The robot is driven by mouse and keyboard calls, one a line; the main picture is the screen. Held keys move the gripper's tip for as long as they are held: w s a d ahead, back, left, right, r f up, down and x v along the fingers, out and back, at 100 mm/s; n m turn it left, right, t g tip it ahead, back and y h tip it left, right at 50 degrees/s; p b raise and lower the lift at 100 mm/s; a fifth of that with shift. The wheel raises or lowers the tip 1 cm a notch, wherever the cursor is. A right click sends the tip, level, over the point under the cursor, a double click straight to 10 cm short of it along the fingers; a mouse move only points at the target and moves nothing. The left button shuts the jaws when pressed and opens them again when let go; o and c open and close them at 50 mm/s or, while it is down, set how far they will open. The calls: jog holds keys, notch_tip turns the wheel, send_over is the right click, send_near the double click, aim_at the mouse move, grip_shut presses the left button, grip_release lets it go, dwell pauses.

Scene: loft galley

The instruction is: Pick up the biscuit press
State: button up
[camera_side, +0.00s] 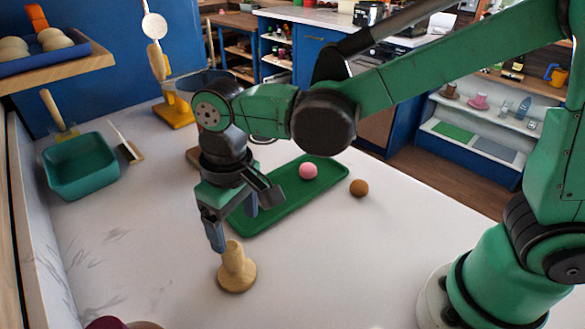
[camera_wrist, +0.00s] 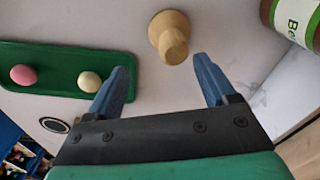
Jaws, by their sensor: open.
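The biscuit press (camera_side: 237,270) appears to be the pale wooden piece with a round, wide base and a narrower knob-like handle. It stands upright on the white worktop in the side view. It also shows at the top of the wrist view (camera_wrist: 170,36), just beyond the fingertips. My gripper (camera_side: 233,228) is above and close to the press, pointing down, with one finger near the handle's top. In the wrist view my gripper (camera_wrist: 161,66) has its two blue fingers apart with nothing between them. Whether a finger touches the handle cannot be told.
A green tray (camera_side: 300,205) lies behind the press, holding a pink ball (camera_side: 308,170) and a cream ball (camera_wrist: 90,81). A brown ball (camera_side: 359,187) is on the worktop beside it. A labelled jar (camera_wrist: 292,22) stands near the press. A teal bin (camera_side: 80,172) is at the left.

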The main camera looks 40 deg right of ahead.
aim_at(231, 247)
jog(key=shift+s+a+f+g, duration=0.15)
jog(key=shift+a+f+g, duration=0.15)
jog(key=shift+a+f, duration=0.45)
jog(key=shift+f, duration=2.6)
grip_shut()
